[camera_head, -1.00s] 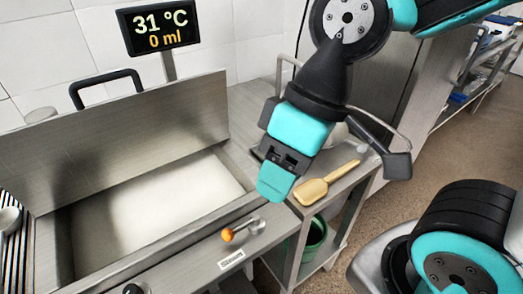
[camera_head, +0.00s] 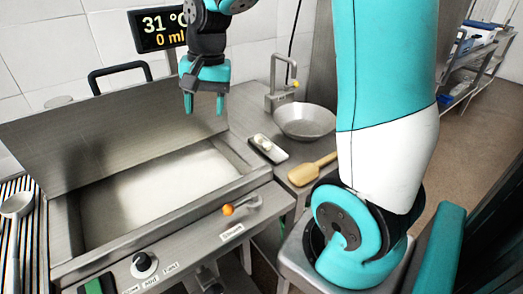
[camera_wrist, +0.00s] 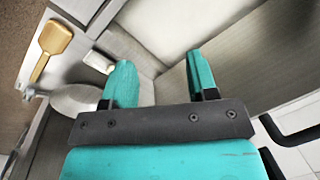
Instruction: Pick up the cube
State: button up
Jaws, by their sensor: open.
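A small whitish piece (camera_head: 264,143) sits on a small dark-edged slab (camera_head: 277,156) on the counter, right of the basin. It may be the cube, but it is too small to be sure. In the wrist view a pale slab (camera_wrist: 97,61) shows beside the left finger. My gripper (camera_head: 205,104) is open and empty, fingers pointing down, in front of the basin's raised lid and left of the slab. In the wrist view my gripper (camera_wrist: 160,65) has its teal fingers wide apart with nothing between them.
The basin's raised lid (camera_head: 110,140) stands behind the pale basin floor (camera_head: 150,190). A round metal bowl (camera_head: 305,122), a tap (camera_head: 283,85) and a wooden spatula (camera_head: 312,169) are right of the slab. An orange-knobbed lever (camera_head: 240,207) is on the basin front.

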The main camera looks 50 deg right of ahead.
jog(key=w+d+f+m, duration=0.3)
jog(key=d+m, duration=0.2)
jog(key=d, duration=0.4)
jog(key=m+g+h+p, duration=0.1)
jog(key=m, duration=0.7)
send_over(266, 144)
jog(key=f, duration=1.5)
jog(key=shift+a, duration=0.2)
jog(key=shift+s+d+f+p, duration=0.1)
jog(key=shift+f+p, duration=0.85)
jog(key=shift+f, duration=1.95)
jog(key=shift+c, duration=0.2)
grip_shut()
